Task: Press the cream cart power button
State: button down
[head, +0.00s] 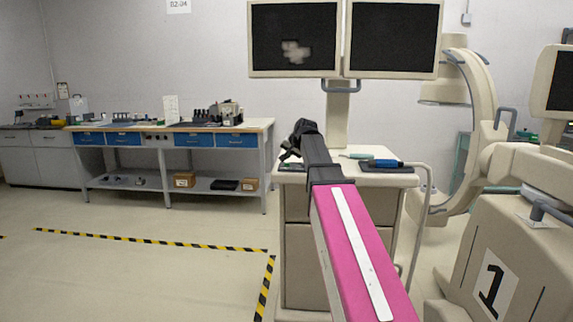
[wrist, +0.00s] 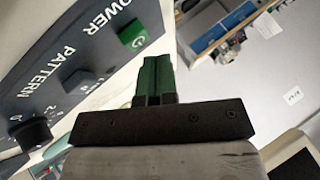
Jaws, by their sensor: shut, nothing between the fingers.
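The cream cart (head: 303,262) stands in the middle of the head view with two dark monitors above it. In the wrist view, its dark panel (wrist: 52,82) bears the words POWER and PATTERN. The green power button (wrist: 133,38) is beside the word POWER, near the panel's upper right end. My gripper (wrist: 156,60) is shut and empty. Its green fingertips appear a little below the button in the picture, with a visible gap; the depth between them is hard to tell. In the head view, my gripper (head: 289,153) is at the cart's top left and the button is hidden.
A dark knob (wrist: 31,133) and a smaller one (wrist: 82,81) are on the same panel. Tools (head: 384,163) lie on the cart top. Another cream machine (head: 518,240) marked 1 stands close at right. A workbench (head: 258,125) is at left, with open floor before it.

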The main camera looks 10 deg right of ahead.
jog(key=shift+r, duration=2.95)
